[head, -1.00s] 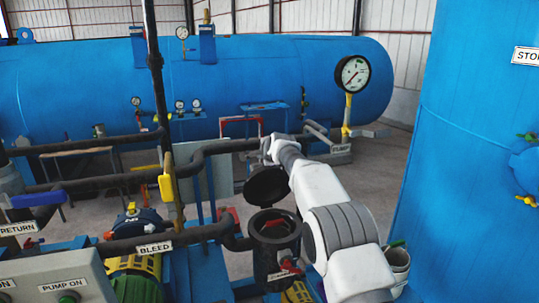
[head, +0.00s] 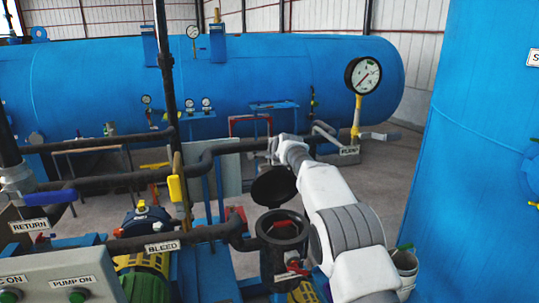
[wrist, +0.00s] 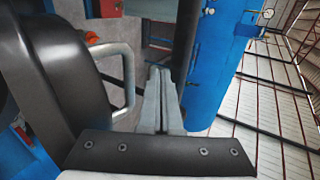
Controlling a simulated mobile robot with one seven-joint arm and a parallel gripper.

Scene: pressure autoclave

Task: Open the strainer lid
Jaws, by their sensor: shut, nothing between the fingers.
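The strainer (head: 283,236) is a black round pot at the lower middle of the head view, with its mouth uncovered and something red inside. Its black round lid (head: 272,187) stands raised and tilted back at the pot's far side, away from the mouth. My gripper (head: 274,148) is beyond and above the lid, partly hidden by my wrist. In the wrist view my gripper's fingers (wrist: 160,88) are together and hold nothing. A large dark rounded body fills the left of that view; I cannot tell whether it is the lid.
Black pipes (head: 110,180) run across the left, with a yellow-handled valve (head: 175,188). A pressure gauge (head: 362,75) stands at the right. A large blue tank (head: 480,170) and a white bucket (head: 404,268) bound the right side. A grey bar handle (wrist: 122,70) is close to my fingers.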

